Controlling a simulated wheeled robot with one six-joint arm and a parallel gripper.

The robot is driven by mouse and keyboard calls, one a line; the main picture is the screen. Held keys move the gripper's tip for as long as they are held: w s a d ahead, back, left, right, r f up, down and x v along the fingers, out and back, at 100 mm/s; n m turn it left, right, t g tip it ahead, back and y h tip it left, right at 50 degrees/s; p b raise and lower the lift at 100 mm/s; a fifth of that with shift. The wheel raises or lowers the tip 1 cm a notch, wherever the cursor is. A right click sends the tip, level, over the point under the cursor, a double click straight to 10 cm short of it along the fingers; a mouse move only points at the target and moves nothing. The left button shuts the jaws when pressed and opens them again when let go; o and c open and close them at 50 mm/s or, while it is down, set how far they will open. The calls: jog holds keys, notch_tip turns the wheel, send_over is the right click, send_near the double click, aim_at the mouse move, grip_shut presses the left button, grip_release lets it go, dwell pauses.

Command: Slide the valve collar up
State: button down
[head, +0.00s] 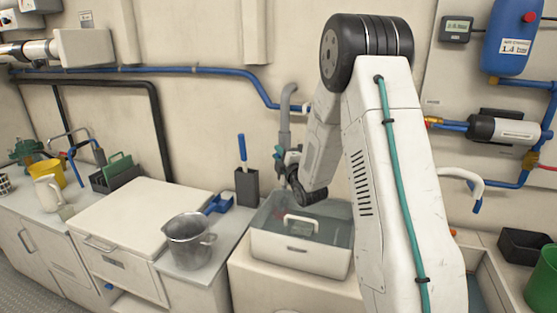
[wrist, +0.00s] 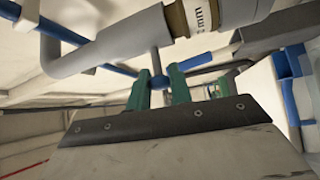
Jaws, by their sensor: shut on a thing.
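A grey bent pipe (head: 285,118) comes down the wall above the sink tub in the head view. It also crosses the top of the wrist view (wrist: 110,52), with a pale lettered sleeve (wrist: 200,14) next to it. My gripper (head: 284,162) is at the lower pipe in the head view, partly hidden by my arm. The contact itself is partly hidden.
A white tub with a clear lid (head: 300,250) stands below my gripper. A dark holder with a blue-handled tool (head: 246,185) and a metal pot (head: 188,240) stand to the left. Blue wall pipes (head: 200,70) run behind. A white counter lid (head: 140,215) lies clear.

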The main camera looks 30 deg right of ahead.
aim_at(279, 139)
notch_tip(279, 139, up, 6)
jog(key=shift+f, duration=0.1)
jog(key=c, duration=1.3)
grip_release()
jog(key=shift+s, duration=0.1)
jog(key=s, duration=0.5)
jog(key=s+a+f, duration=0.1)
jog(key=s, duration=0.1)
jog(key=shift+s, duration=0.3)
